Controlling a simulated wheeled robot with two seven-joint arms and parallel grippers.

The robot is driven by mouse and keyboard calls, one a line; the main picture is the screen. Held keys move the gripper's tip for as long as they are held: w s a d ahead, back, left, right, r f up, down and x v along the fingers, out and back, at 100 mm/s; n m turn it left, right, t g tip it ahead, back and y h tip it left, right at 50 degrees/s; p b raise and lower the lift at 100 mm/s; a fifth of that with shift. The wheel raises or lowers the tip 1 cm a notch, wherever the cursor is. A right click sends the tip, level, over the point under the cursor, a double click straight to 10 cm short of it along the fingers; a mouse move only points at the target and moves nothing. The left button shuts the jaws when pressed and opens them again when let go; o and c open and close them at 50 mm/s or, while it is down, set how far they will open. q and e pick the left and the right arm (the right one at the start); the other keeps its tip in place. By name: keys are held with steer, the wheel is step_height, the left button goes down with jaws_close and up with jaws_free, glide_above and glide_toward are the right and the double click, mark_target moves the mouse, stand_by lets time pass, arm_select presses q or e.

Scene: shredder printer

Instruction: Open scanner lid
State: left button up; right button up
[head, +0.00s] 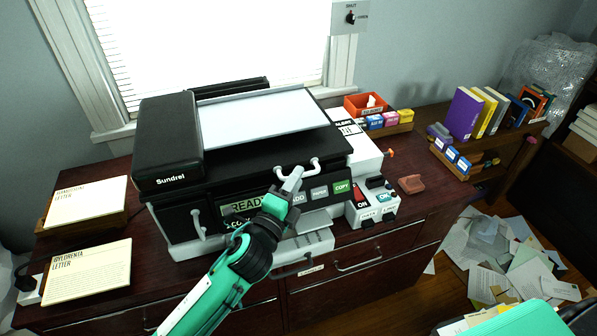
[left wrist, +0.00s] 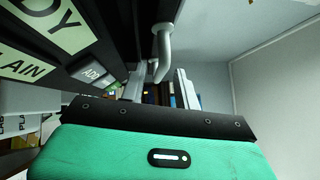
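The black scanner (head: 174,150) marked "Sundrel" stands on the wooden cabinet with its lid down. A pale grey panel (head: 262,122) lies on top of the lid. A white lid handle (head: 310,165) sticks out at its front edge; it also shows in the left wrist view (left wrist: 162,52). My left gripper (head: 294,178) is at the handle, reaching up from below. In the left wrist view its grey fingers (left wrist: 160,88) stand apart, with the handle's lower end near the gap. I cannot tell if they touch it. My right gripper is out of view.
A control box (head: 372,203) with switches stands right of the scanner, near a reddish block (head: 411,184). Stacks of letters (head: 88,272) lie at left. An orange bin (head: 366,104) and books (head: 465,113) are behind at right. Loose papers (head: 500,255) cover the floor.

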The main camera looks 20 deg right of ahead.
arm_select(q)
steer(key=shift+x, duration=0.9)
steer(key=shift+w+d, duration=0.15)
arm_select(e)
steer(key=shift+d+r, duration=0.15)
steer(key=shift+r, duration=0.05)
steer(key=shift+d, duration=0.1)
arm_select(q)
jaws_close()
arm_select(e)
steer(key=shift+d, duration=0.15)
arm_select(q)
steer(key=shift+r, duration=0.15)
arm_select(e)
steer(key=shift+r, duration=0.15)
